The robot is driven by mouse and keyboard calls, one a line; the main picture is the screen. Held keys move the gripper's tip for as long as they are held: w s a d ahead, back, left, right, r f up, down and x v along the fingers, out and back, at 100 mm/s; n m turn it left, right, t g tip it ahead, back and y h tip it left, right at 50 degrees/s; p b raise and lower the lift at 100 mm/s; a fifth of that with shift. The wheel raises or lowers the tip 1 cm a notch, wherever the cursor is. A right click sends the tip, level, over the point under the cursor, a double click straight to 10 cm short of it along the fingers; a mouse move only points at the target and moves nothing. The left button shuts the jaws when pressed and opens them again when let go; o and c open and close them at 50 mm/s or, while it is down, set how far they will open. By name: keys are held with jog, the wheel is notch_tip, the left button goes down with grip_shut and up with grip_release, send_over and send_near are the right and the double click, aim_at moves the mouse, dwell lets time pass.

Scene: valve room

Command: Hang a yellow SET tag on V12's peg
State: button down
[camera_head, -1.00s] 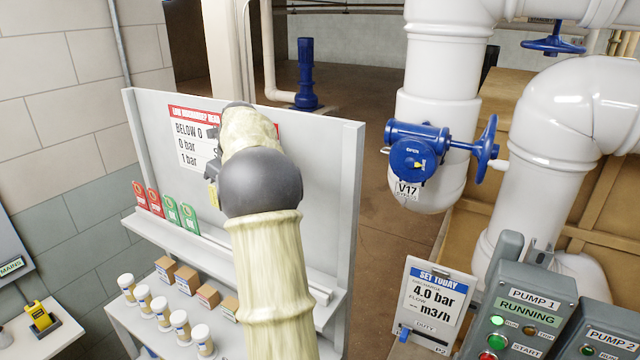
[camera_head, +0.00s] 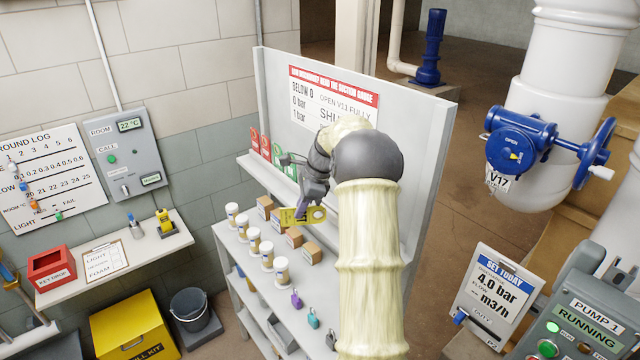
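My gripper (camera_head: 306,205) is in front of the grey shelf unit, at the end of my raised arm. It appears shut on a yellow tag (camera_head: 290,216), which sticks out to the left and right of the fingers above the shelf. The tag's print is too small to read. My arm hides part of the board behind it. The valve labelled V17 (camera_head: 512,148), blue with a handwheel, is on a white pipe at the right. No valve labelled V12 and no V12 peg can be made out.
Red tags (camera_head: 259,143) and green tags (camera_head: 285,158) stand on the shelf unit's (camera_head: 420,150) upper ledge. The pump panel (camera_head: 580,330) stands at front right.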

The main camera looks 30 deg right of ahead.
jog(key=s+a+f+n+g+h+b, duration=0.1)
jog(key=s+a+f+n+g+b, duration=0.1)
jog(key=a+f+n, duration=0.5)
jog(key=s+a+f+n+g+h+b, duration=0.1)
jog(key=s+a+f+n+b, duration=0.3)
jog(key=f, duration=1.1)
jog(key=s+a+f+n+g+h+b, duration=0.2)
jog(key=s+a+f+n+g+b, duration=0.1)
jog(key=a+f+n, duration=0.8)
jog(key=shift+s+f+n+b, duration=0.15)
jog(key=shift+s+n+b, duration=0.25)
jog(key=shift+n+b, duration=0.35)
